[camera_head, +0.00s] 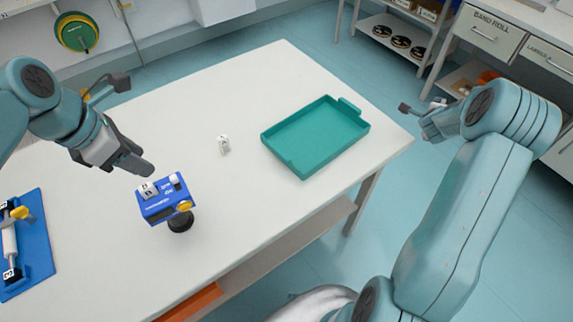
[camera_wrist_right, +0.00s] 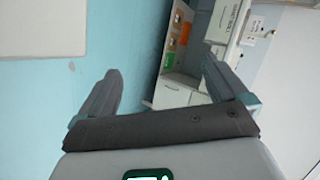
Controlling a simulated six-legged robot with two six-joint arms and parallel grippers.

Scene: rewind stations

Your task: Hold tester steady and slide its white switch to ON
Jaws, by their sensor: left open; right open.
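The tester is a blue box (camera_head: 158,207) near the middle of the table, seen in the head view. It has white lettering, a small white block (camera_head: 174,179) on its top right edge, a white piece with dark marks at its top left, and a yellow knob (camera_head: 184,206). A dark round part shows beneath it. I cannot tell which white part is the switch or its position. My left gripper (camera_head: 137,125) is open and empty, above and left of the tester, apart from it. My right gripper (camera_head: 420,117) is open and empty beyond the table's right edge; its fingers show in the right wrist view (camera_wrist_right: 160,70).
A teal tray (camera_head: 315,137) lies empty at the table's right. A small white marked piece (camera_head: 223,145) stands between tray and tester. A blue board (camera_head: 32,251) with a white roller lies at the left edge. Shelves and drawers (camera_head: 493,33) stand across the floor.

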